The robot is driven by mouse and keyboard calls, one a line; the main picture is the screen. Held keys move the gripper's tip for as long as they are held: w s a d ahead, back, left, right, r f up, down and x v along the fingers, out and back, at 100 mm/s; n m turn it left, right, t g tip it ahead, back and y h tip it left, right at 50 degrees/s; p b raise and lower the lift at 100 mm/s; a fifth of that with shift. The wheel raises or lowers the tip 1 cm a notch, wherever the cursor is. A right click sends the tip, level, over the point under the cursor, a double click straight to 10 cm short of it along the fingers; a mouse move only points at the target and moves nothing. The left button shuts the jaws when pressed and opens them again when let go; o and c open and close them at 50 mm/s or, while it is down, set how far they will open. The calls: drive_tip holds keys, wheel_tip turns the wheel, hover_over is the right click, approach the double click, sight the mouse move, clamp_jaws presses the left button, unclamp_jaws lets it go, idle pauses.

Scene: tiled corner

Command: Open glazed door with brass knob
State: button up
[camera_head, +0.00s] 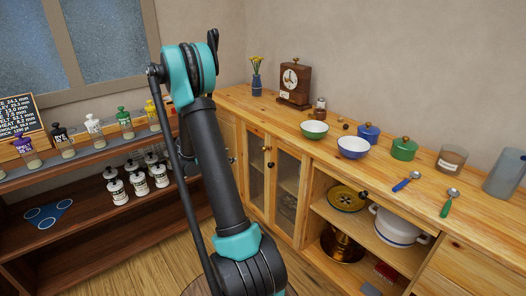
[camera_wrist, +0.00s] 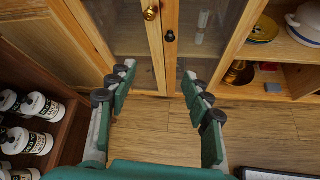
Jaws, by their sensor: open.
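Two glazed doors stand side by side in the wooden cabinet, and both look shut. In the wrist view, the left glazed door (camera_wrist: 118,28) carries a round brass knob (camera_wrist: 151,13) near its inner edge. The right glazed door (camera_wrist: 205,25) carries a dark knob (camera_wrist: 170,36) close beside it. My gripper (camera_wrist: 158,80) is open and empty, its fingers spread below the knobs in the picture and apart from both. In the head view, the left glazed door (camera_head: 256,172) is partly behind my arm, and my gripper's fingers are hidden.
The counter (camera_head: 237,98) holds a clock (camera_head: 294,84), a green bowl (camera_head: 314,130), pots and spoons. An open bay at right holds a white pot (camera_head: 399,226). A dark shelf (camera_head: 90,222) with several labelled jars stands at left. Bare wooden floor (camera_wrist: 150,130) lies below my gripper.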

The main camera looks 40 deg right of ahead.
drive_tip(key=w+d+f+n+h, duration=0.3)
drive_tip(key=w+d+f+n, duration=0.1)
drive_tip(key=w+d, duration=0.1)
drive_tip(key=n+g+h, duration=0.1)
drive_tip(key=n+h, duration=0.3)
drive_tip(key=n, duration=0.2)
approach(263, 150)
drive_tip(key=d, duration=0.6)
drive_tip(key=w+d, duration=0.1)
drive_tip(key=d, duration=0.3)
drive_tip(key=shift+w+d+r, duration=0.1)
drive_tip(key=shift+r, duration=0.2)
clamp_jaws()
